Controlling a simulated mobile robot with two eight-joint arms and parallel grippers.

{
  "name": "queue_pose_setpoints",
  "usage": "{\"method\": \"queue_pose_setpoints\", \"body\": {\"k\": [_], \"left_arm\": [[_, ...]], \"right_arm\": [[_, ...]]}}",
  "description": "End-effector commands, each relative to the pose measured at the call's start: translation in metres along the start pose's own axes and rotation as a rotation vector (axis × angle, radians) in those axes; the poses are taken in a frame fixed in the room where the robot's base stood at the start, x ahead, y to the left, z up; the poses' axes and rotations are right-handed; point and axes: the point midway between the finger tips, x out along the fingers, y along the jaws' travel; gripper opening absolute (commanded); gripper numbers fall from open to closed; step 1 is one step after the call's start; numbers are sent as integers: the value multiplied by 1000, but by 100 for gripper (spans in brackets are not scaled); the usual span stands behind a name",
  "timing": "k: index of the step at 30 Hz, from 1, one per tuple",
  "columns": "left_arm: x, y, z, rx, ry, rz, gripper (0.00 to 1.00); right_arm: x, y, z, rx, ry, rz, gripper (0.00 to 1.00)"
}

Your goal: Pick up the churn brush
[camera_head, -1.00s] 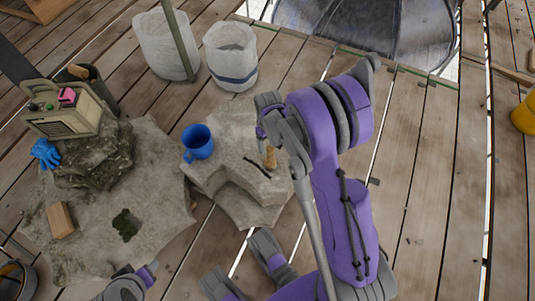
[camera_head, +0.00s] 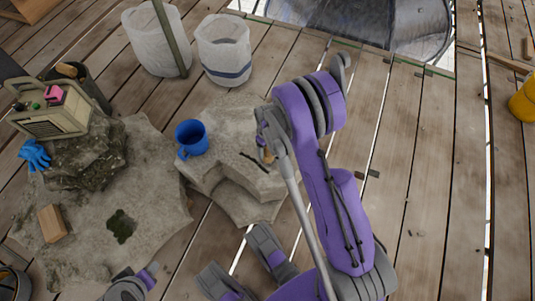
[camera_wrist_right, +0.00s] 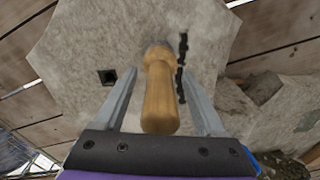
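The churn brush appears to be the tool with the wooden handle (camera_wrist_right: 160,95), which points up toward the camera in the right wrist view. Its lower end is hidden behind the handle. In the head view a small tan part of it (camera_head: 268,157) shows at the stone block, beside my right gripper (camera_head: 263,138). In the wrist view my right gripper (camera_wrist_right: 160,73) is open, one finger on each side of the handle, with gaps visible. A grey and purple part at the bottom left of the head view looks like my left gripper (camera_head: 130,286); its fingers are unclear.
The handle stands over a pale stone block (camera_head: 222,170). A thin black piece (camera_wrist_right: 182,65) lies close beside it, and a square hole (camera_wrist_right: 107,76) is left of it. A blue mug (camera_head: 191,138) stands on the block. Two white buckets (camera_head: 224,50) stand behind.

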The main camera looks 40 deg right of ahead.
Motion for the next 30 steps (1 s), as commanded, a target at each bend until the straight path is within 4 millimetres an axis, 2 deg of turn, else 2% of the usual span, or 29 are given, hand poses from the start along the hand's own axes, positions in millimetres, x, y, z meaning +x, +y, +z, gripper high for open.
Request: {"method": "queue_pose_setpoints", "body": {"k": [1,2,12,24,26,30], "left_arm": [[0,0,0,0,0,0,50],[0,0,0,0,0,0,50],[0,0,0,0,0,0,50],[-1,0,0,0,0,0,50],[-3,0,-1,0,1,0,50],[-11,0,-2,0,3,0,50]], "right_arm": [[0,0,0,0,0,0,65],[0,0,0,0,0,0,60],[0,0,0,0,0,0,0],[-3,0,0,0,0,0,0],[-8,0,0,0,0,0,0],[-32,0,0,0,1,0,0]]}}
